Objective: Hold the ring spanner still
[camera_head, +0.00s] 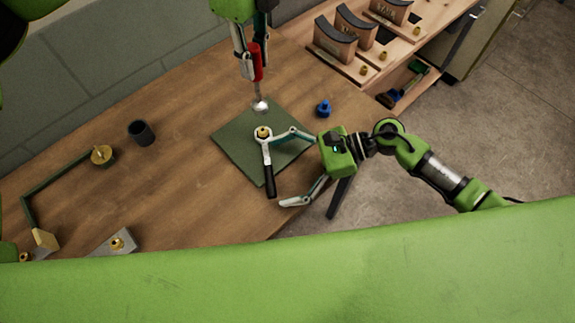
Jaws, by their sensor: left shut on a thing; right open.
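The ring spanner (269,180) lies on the green mat (235,143), its black handle pointing towards me. Its pale ring head is around or over a brass fitting (263,132); I cannot tell how it is seated. My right gripper (277,170) is open, its fingers spread to the right of the spanner. The upper finger's tip is close to the spanner's neck; I cannot tell whether it touches. My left gripper (247,68) is shut on a red-handled tool (257,62), held upright above the mat's back edge. The tool's bright metal end (260,105) points down.
A blue knobbed part (323,108) stands right of the mat. A dark cup (141,132), a green bar with brass fittings (58,174) and a grey block (112,243) are at left. Wooden racks (345,66) stand at back right. A dark bar (340,197) shows beneath my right gripper.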

